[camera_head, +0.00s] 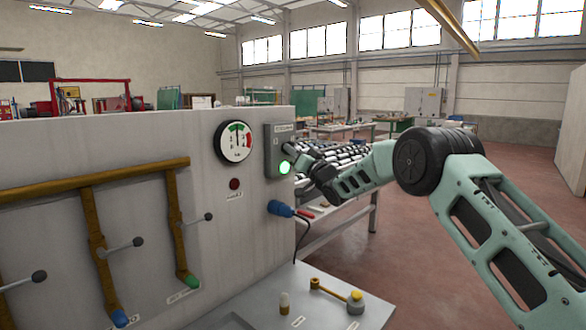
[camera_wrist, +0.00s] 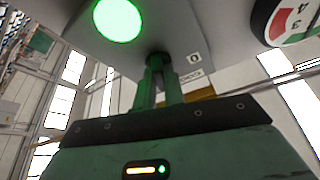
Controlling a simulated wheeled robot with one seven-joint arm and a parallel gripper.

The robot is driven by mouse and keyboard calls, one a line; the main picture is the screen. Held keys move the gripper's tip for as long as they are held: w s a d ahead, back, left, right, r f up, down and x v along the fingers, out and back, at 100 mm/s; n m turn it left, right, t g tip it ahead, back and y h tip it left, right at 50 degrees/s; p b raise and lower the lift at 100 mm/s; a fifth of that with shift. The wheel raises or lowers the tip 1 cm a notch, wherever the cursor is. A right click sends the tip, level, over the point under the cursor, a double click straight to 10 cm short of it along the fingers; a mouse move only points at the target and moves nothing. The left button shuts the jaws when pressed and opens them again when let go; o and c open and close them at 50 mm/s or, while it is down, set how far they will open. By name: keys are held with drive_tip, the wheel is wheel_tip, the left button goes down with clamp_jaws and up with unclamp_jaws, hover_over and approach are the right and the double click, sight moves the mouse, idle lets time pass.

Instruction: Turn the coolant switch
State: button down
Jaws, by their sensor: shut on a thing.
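The coolant switch is a dark knob on a grey switch box (camera_head: 272,158) fixed to the panel's right end. My gripper (camera_head: 297,152) reaches the box from the right. In the wrist view, its two green fingers (camera_wrist: 160,82) are shut on the dark switch knob (camera_wrist: 157,58), which they partly hide. A "0" mark (camera_wrist: 195,57) shows beside the knob. A round green lamp (camera_head: 285,167) on the box is lit, and it also glows in the wrist view (camera_wrist: 118,19). The knob's exact angle is hard to tell.
A pressure gauge (camera_head: 234,141) and a dark red button (camera_head: 235,184) sit left of the box. Brass pipes (camera_head: 97,240) with levers are at left. A roller conveyor (camera_head: 343,157) stands behind my gripper. Open floor lies right.

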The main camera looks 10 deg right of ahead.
drive_tip(key=shift+w+d+n+g+y+b, duration=0.1)
drive_tip(key=shift+n+g+y+b, duration=0.85)
drive_tip(key=shift+n, duration=1.9)
drive_tip(key=shift+w+d+n+g+y+b, duration=0.1)
drive_tip(key=shift+n+g+y+b, duration=0.85)
drive_tip(key=shift+n, duration=1.95)
drive_tip(key=shift+d+n+g+y+b, duration=0.1)
drive_tip(key=shift+n+g+y+b, duration=0.85)
drive_tip(key=shift+n, duration=1.9)
drive_tip(key=shift+n+g+y, duration=0.25)
drive_tip(key=shift+n, duration=0.05)
drive_tip(key=c, duration=1.5)
unclamp_jaws()
drive_tip(key=b+v, duration=0.5)
drive_tip(key=v, duration=1.2)
drive_tip(key=shift+s+d+b, duration=0.1)
drive_tip(key=shift+s+b, duration=0.05)
drive_tip(key=shift+b, duration=0.25)
